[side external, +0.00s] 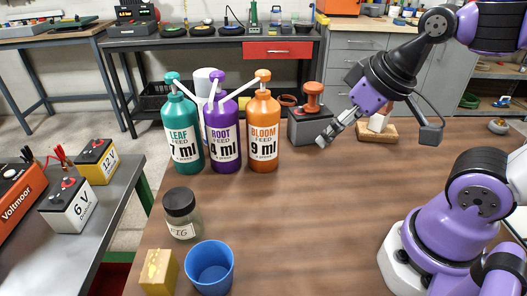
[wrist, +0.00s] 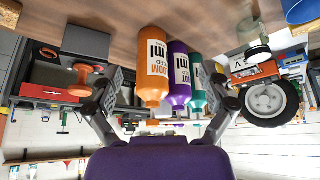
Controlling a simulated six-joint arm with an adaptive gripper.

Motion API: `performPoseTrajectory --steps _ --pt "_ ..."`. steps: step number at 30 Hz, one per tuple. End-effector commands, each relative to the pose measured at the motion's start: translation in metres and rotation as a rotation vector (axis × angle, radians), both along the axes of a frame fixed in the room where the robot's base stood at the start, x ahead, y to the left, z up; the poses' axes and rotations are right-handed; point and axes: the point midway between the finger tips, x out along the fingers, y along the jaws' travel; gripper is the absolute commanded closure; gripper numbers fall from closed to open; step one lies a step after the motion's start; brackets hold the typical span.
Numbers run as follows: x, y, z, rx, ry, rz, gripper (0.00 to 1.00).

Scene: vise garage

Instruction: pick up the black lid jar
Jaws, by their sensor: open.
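The black lid jar (side external: 182,216) stands upright at the left side of the brown table in the side external view. It is clear glass with a dark screw lid and a white label. My gripper (side external: 324,139) is well away from it, to the right and further back, above the table and pointing down-left. In the wrist view my gripper (wrist: 167,84) has its two fingers spread apart with nothing between them.
Teal (side external: 183,133), purple (side external: 223,135) and orange (side external: 263,132) pump bottles stand behind the jar. A blue cup (side external: 210,269) and yellow block (side external: 159,271) stand in front of it. A grey box with an orange knob (side external: 312,122) sits at the back. The table's middle is clear.

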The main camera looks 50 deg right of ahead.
Motion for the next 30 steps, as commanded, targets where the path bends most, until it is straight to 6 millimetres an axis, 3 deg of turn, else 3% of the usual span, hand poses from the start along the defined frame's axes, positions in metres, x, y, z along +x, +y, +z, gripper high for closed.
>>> performPoseTrajectory --steps 5,6,20,23,26,30 --pt "0.000 0.000 0.000 0.000 0.000 0.000 0.10" --pt "0.000 0.000 0.000 0.000 0.000 0.000 0.00" --pt "0.004 0.003 0.001 -0.002 0.003 0.018 0.00" --pt "0.018 0.015 0.004 -0.008 0.018 0.091 0.00" --pt "0.045 0.039 0.005 -0.018 0.039 0.226 0.00" --pt "0.088 0.092 -0.004 -0.031 0.065 0.456 0.00"
